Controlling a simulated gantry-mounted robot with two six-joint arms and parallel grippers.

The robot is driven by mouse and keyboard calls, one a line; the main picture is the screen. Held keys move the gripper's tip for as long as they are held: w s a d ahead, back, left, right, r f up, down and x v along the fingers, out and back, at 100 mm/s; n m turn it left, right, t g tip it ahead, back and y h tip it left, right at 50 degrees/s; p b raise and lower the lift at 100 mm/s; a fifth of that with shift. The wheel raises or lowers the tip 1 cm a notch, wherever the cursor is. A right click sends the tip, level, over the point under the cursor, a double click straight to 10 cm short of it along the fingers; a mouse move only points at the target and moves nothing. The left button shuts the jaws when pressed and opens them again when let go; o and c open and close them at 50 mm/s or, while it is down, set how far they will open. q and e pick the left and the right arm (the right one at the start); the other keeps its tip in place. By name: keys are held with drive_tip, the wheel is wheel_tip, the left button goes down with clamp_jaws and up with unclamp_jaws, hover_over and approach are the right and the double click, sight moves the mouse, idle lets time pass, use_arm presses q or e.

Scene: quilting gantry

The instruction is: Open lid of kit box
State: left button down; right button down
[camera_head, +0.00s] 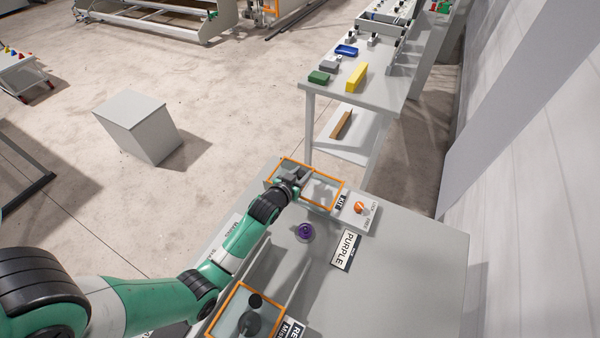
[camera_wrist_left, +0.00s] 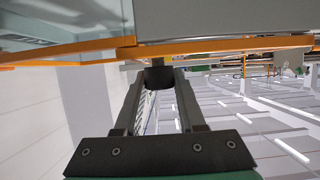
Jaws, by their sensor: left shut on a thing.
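The kit box (camera_head: 334,203) is a low grey box with an orange-edged top and a "KIT" label. It stands at the far end of the grey table in the head view. My left gripper (camera_head: 296,177) is at the left part of its top. In the left wrist view the two fingers (camera_wrist_left: 159,92) are shut on a small dark knob (camera_wrist_left: 159,76) just beside the orange edge (camera_wrist_left: 90,48) of the box. My right gripper is not in view.
A purple round piece (camera_head: 305,231) and a "PURPLE" sign (camera_head: 347,250) are on the table (camera_head: 410,265). A second orange-edged box (camera_head: 232,310) is at the near left. A side table (camera_head: 385,88) stands beyond.

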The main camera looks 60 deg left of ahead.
use_arm(q)
drive_tip(key=c, duration=0.5)
unclamp_jaws()
drive_tip(key=shift+d, duration=0.1)
drive_tip(key=shift+s+d+r, duration=0.2)
drive_tip(key=shift+s, duration=0.05)
drive_tip(key=p+v, duration=0.3)
drive_tip(key=v, duration=0.7)
drive_tip(key=shift+s+d+p, duration=0.2)
drive_tip(key=shift+s+p, duration=0.1)
drive_tip(key=shift+p, duration=0.1)
drive_tip(key=shift+r, duration=0.15)
